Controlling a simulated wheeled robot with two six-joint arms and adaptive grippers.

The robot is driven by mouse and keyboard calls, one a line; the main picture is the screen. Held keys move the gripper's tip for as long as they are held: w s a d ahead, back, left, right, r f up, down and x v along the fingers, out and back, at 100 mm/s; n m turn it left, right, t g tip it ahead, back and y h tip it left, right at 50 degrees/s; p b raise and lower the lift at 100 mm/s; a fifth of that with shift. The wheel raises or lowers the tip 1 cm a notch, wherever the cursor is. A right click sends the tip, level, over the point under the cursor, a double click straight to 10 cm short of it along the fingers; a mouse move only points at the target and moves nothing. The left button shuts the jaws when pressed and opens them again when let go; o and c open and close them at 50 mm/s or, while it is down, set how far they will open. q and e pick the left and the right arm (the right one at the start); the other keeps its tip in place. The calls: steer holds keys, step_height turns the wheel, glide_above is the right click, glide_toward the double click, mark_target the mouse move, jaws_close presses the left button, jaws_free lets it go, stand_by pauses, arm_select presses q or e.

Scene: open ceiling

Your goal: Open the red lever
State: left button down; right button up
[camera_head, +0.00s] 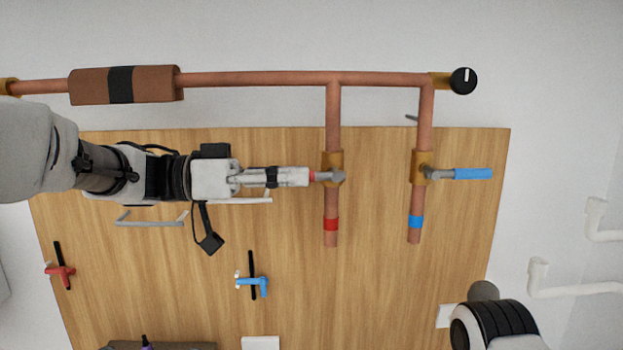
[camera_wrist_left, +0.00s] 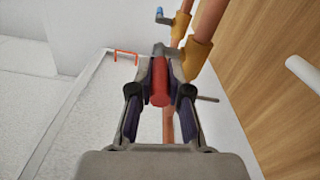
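The red lever (camera_head: 312,176) sits on the brass valve (camera_head: 333,160) of the left vertical copper pipe. It points left from the valve, crosswise to the pipe, and mostly hides behind my left gripper (camera_head: 300,177) in the head view. In the left wrist view the red handle (camera_wrist_left: 159,86) lies between the two fingers of my left gripper (camera_wrist_left: 160,70), which close in on both its sides. A red band (camera_head: 331,224) marks the pipe below the valve. My right gripper is not in view; only part of my right arm shows at the lower right.
A blue lever (camera_head: 472,174) points right from the valve of the neighbouring pipe. A horizontal copper pipe (camera_head: 255,79) runs above the wooden board (camera_head: 400,290). A black knob (camera_head: 463,81) ends it. Small red (camera_head: 60,271) and blue (camera_head: 252,285) handles sit lower on the board.

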arm_select(q)
steer(key=shift+w+f, duration=0.1)
steer(key=shift+f+b, duration=0.2)
steer(key=shift+b, duration=0.1)
steer(key=h+b, duration=0.1)
steer(key=b, duration=0.1)
steer(key=f+h+b, duration=0.1)
steer(key=h+b, duration=0.1)
steer(key=shift+d+f, duration=0.2)
steer(key=shift+f, duration=0.1)
